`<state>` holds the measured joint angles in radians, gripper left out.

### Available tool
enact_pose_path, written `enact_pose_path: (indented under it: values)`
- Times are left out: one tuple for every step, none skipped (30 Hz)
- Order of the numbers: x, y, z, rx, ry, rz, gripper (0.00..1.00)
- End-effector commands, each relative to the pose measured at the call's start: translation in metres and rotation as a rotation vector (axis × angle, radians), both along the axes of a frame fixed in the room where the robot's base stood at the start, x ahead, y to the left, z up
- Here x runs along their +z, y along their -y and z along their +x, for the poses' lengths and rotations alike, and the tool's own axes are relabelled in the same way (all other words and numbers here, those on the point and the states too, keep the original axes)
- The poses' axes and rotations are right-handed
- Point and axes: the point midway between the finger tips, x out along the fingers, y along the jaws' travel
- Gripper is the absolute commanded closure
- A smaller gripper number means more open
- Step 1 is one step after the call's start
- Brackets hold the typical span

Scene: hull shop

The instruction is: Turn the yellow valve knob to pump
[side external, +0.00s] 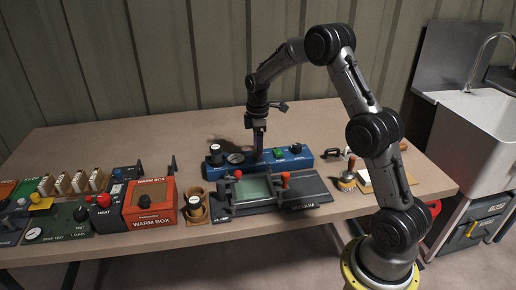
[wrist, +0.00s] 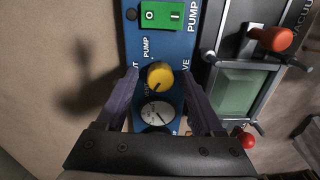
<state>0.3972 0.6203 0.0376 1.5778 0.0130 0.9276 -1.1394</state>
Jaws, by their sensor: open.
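The yellow valve knob (wrist: 160,75) sits on the blue panel (wrist: 165,40), just above a round white gauge (wrist: 157,113) in the wrist view. My gripper (wrist: 160,80) is open, with one finger on each side of the knob and a visible gap to it on both sides. A PUMP label is at the knob's upper left; other labels are partly covered by the fingers. The knob has a dark mark near its lower edge; its exact setting is unclear. In the side view my gripper (side external: 259,152) points down over the blue panel (side external: 302,165) and hides the knob.
A green switch (wrist: 162,16) is above the knob in the wrist view. The vacuum unit (side external: 255,188) with red-tipped handles stands close in front of the panel. A black knob (side external: 296,148) is at the panel's right. The orange warm box (side external: 150,203) stands left.

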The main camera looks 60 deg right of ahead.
Motion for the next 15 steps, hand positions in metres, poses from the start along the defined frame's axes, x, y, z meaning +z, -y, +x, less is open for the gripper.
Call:
enact_pose_path:
  values:
    - [0.0, 0.0, -0.0001, 0.0, 0.0, 0.0, 0.31]
    - [0.0, 0.0, -0.0001, 0.0, 0.0, 0.0, 0.31]
    - [0.0001, 0.0, -0.0001, 0.0, 0.0, 0.0, 0.36]
    - [0.0001, 0.0, -0.0001, 0.0, 0.0, 0.0, 0.42]
    - [0.0002, 0.0001, -0.0001, 0.0, 0.0, 0.0, 0.47]
    - [0.0002, 0.0001, -0.0001, 0.0, 0.0, 0.0, 0.54]
    - [0.0002, 0.0001, -0.0001, 0.0, 0.0, 0.0, 0.59]
    - [0.0003, 0.0001, -0.0001, 0.0, 0.0, 0.0, 0.65]
    - [0.0003, 0.0001, -0.0001, 0.0, 0.0, 0.0, 0.72]
    - [0.0003, 0.0001, -0.0001, 0.0, 0.0, 0.0, 0.78]
    - [0.0003, 0.0001, -0.0001, 0.0, 0.0, 0.0, 0.83]
    - [0.0004, 0.0, -0.0001, 0.0, 0.0, 0.0, 0.9]
    - [0.0004, 0.0, -0.0001, 0.0, 0.0, 0.0, 0.95]
    - [0.0004, 0.0, -0.0001, 0.0, 0.0, 0.0, 1.0]
    - [0.0005, 0.0, -0.0001, 0.0, 0.0, 0.0, 1.0]
